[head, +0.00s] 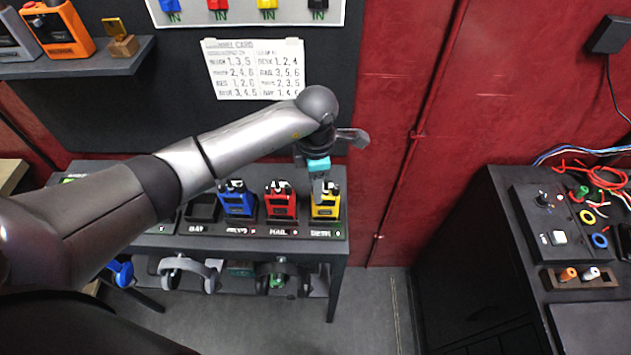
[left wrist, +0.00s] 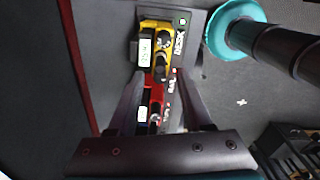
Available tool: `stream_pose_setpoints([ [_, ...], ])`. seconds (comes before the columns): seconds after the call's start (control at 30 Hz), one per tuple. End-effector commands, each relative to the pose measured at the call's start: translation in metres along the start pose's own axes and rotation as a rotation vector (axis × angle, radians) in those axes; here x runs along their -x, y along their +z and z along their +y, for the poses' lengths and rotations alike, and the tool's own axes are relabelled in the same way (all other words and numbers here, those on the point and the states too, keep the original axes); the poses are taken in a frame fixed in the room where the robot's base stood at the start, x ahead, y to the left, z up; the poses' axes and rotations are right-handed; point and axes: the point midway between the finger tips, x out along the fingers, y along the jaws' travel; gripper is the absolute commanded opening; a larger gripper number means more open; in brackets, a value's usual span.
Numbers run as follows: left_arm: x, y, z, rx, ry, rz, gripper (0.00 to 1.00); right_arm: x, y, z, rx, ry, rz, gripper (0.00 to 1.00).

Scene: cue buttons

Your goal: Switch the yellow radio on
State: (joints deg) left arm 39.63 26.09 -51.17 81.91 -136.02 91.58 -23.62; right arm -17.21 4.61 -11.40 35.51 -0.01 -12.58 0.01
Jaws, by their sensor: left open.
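The yellow radio (head: 326,208) stands upright in the rightmost dock on the dark table. In the left wrist view the yellow radio (left wrist: 155,42) shows a pale display with small characters and a dark knob on its top. A small green mark shows on the dock beside it. My left gripper (head: 318,183) is above the yellow radio, pointing down. In the left wrist view my left gripper (left wrist: 160,74) has its fingers apart, with the radios showing between and beyond them. Whether it touches the yellow radio is hard to tell. My right gripper is not in view.
The red radio (head: 280,204) and blue radio (head: 238,202) stand in docks left of the yellow one. Headsets (head: 187,268) hang below the table. A printed card (head: 254,69) is on the wall. A dark cabinet (head: 520,205) stands right, beyond open floor.

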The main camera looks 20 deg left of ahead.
Motion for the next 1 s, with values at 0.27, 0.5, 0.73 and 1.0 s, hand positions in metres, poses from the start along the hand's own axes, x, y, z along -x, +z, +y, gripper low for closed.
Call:
stream_pose_setpoints([
  [0.27, -0.0012, -0.0002, 0.0000, 0.001, 0.000, 0.000, 0.49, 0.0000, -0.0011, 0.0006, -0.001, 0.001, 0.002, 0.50],
  [0.5, -0.0008, -0.0002, 0.0001, 0.001, 0.000, 0.000, 0.22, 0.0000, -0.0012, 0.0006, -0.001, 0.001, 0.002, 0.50],
  [0.73, -0.0007, -0.0002, 0.0001, 0.001, 0.000, 0.000, 0.00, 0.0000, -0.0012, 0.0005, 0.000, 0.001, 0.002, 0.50],
  [1.0, -0.0006, -0.0003, 0.0003, 0.001, 0.000, 0.000, 0.00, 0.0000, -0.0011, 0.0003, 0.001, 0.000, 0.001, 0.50],
])
